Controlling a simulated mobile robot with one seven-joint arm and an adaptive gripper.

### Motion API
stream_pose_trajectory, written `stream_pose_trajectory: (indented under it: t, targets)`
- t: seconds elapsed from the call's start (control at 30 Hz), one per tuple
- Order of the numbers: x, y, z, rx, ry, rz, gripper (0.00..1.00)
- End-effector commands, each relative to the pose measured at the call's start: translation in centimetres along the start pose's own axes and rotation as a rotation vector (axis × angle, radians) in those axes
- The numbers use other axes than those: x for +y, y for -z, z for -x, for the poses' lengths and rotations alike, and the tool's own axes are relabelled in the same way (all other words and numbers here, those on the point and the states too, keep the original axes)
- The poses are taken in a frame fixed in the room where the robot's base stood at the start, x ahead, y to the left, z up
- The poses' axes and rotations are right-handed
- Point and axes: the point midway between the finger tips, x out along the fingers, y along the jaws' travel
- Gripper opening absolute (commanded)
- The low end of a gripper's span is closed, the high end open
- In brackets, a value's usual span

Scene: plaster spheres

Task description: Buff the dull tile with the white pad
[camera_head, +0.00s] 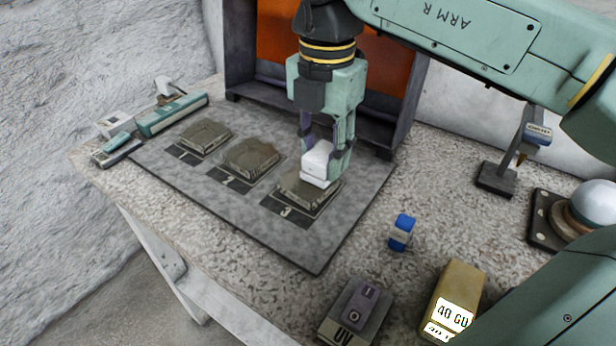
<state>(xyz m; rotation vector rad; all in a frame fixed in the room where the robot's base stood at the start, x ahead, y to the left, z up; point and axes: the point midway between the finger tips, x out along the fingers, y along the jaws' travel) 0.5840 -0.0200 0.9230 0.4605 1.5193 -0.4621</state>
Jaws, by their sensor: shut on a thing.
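My gripper (326,150) points down over the grey mat and is shut on the white pad (317,163). The pad is at the tile in the spot marked 3 (303,193), over its back part. I cannot tell whether pad and tile touch. Two more square brownish tiles lie on the mat, one at mark 1 (204,137) and one at mark 2 (250,158). All three look much alike, and I cannot tell which is the dull one. The pad and fingers hide part of the tile at mark 3.
The grey mat (313,254) lies on a speckled table. A dark cabinet (238,60) with an orange panel stands behind. A blue block (402,231), a UV switch box (356,308) and a tan box (456,291) stand front right. A white sphere (596,203) sits far right.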

Motion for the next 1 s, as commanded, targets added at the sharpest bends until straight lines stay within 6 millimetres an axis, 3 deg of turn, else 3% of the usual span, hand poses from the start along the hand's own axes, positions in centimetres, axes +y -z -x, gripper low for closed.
stream_pose_trajectory:
  t: [1.0]
  targets:
    - [0.0, -0.1, -1.1, 0.001, -0.001, 0.0, 0.02]
